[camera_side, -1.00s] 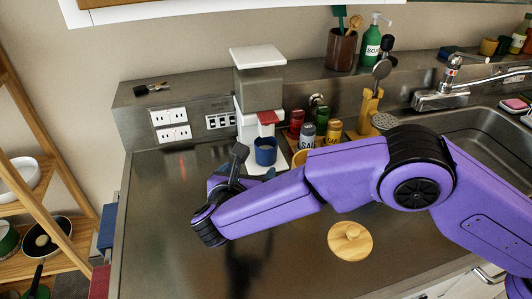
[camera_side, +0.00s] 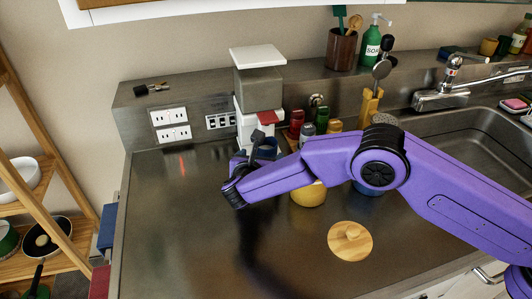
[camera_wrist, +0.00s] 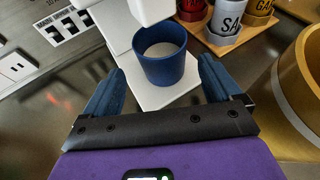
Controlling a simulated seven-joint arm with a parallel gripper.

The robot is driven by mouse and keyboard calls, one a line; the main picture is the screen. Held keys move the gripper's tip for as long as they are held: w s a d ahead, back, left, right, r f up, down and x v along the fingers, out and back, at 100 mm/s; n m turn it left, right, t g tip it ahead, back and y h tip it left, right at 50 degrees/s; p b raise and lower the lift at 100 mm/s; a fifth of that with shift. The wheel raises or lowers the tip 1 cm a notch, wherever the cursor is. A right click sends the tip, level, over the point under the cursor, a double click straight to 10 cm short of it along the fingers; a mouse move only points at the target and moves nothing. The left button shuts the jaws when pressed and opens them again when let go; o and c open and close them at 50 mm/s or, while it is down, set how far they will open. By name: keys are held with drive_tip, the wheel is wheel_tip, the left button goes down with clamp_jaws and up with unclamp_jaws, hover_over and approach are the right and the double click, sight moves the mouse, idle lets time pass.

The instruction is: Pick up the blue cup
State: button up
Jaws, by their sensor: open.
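The blue cup (camera_wrist: 165,58) stands upright on the white base plate of a white machine, under its spout. It looks hollow, with a pale inside. In the side view the cup (camera_side: 267,143) shows just behind my gripper, partly hidden by it. My gripper (camera_wrist: 161,72) is open and empty, its two blue fingers to the left and right of the cup's lower part in the wrist view. The fingertips seem close to the cup, but I cannot tell whether they reach around it.
The white machine (camera_side: 258,85) rises behind the cup, its spout (camera_wrist: 150,10) overhanging it. Labelled canisters (camera_wrist: 226,18) stand to the right. The left counter is clear.

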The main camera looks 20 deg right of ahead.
sight(263, 155)
drive_tip(key=x, duration=0.5)
drive_tip(key=shift+d+f, duration=0.1)
drive_tip(key=shift+d, duration=0.1)
drive_tip(key=shift+s, duration=0.1)
drive_tip(key=c, duration=1.1)
